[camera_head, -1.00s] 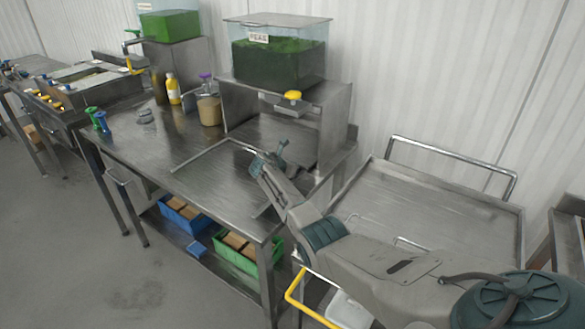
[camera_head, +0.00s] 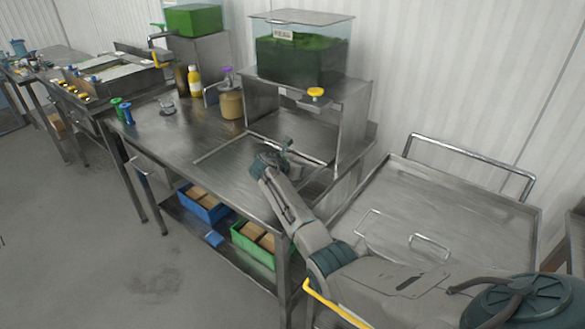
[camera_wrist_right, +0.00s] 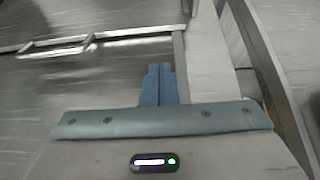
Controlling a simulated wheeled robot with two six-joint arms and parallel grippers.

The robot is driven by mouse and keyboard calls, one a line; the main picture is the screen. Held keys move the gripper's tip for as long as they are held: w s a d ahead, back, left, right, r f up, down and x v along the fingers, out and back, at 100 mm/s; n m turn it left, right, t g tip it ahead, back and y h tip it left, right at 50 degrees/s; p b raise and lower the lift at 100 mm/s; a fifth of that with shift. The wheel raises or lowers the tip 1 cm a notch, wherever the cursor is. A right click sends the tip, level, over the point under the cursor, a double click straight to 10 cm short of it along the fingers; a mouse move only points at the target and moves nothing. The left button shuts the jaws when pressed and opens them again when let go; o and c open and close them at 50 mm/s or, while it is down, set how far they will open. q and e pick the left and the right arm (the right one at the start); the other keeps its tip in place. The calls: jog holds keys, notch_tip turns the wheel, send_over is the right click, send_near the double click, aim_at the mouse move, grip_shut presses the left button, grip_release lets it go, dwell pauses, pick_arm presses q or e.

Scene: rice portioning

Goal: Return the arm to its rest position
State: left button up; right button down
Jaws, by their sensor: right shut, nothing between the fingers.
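My right arm comes in from the lower right in the head view, and its gripper (camera_head: 272,158) is over the front right part of the steel worktable (camera_head: 180,135). In the right wrist view the two blue-grey fingers (camera_wrist_right: 158,84) lie side by side, closed, with nothing between them. My left gripper is not in view.
A steel trolley (camera_head: 480,215) with raised handles stands at the right, partly behind my arm. On the table are a steel stand (camera_head: 352,120) bearing a clear bin of green food (camera_head: 300,60), and several bottles. Blue (camera_head: 203,210) and green (camera_head: 240,238) crates sit below.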

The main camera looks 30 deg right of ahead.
jog(key=v, duration=0.3)
jog(key=shift+a+r, duration=0.1)
jog(key=shift+a, duration=0.1)
jog(key=shift+s+a+r, duration=0.15)
jog(key=shift+a+r, duration=0.05)
jog(key=shift+a, duration=0.1)
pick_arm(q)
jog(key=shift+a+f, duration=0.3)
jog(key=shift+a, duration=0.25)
pick_arm(e)
jog(key=shift+d, duration=0.1)
